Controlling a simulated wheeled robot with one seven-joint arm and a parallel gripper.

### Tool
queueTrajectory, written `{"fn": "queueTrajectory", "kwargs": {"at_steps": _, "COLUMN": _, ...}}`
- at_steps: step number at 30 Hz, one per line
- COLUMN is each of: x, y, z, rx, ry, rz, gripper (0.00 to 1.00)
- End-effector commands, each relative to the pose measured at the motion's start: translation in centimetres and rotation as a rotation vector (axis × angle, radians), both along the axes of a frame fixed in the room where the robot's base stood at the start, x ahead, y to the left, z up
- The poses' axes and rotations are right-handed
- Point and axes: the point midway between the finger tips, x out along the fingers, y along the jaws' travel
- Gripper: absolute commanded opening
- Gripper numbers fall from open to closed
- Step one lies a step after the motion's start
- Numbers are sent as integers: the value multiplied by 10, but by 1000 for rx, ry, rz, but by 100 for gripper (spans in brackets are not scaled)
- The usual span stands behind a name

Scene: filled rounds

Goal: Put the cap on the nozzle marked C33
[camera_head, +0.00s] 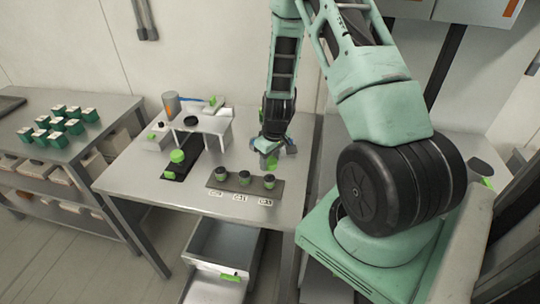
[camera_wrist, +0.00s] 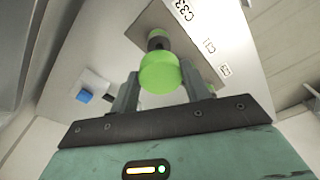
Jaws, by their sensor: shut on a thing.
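My gripper (camera_head: 270,152) is shut on a bright green cap. The cap (camera_wrist: 159,74) sits between the two fingers in the wrist view and partly shows in the head view (camera_head: 270,164). Three dark nozzles with green bands stand upright in a row on a dark strip (camera_head: 212,184) on the table. The right one, the C33 nozzle (camera_head: 269,181), has its label in front. In the head view the cap is just above and behind it. In the wrist view, a dark nozzle (camera_wrist: 157,42) near the C33 label shows just beyond the cap. Contact cannot be told.
The middle nozzle (camera_head: 244,177), by C31, and the left nozzle (camera_head: 221,174) stand close beside. A black strip with green pieces (camera_head: 177,156), a white stand (camera_head: 212,125) and a grey cylinder (camera_head: 171,103) are farther left. An open drawer (camera_head: 225,245) juts out below.

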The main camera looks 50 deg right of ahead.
Motion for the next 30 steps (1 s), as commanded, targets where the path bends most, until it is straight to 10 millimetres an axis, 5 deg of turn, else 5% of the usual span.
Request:
{"fn": "queueTrajectory", "kwargs": {"at_steps": 11, "x": 0, "y": 0, "z": -8, "rx": 0, "ry": 0, "rz": 2, "gripper": 25}}
{"fn": "queueTrajectory", "kwargs": {"at_steps": 30, "x": 0, "y": 0, "z": -60, "rx": 0, "ry": 0, "rz": 1, "gripper": 25}}
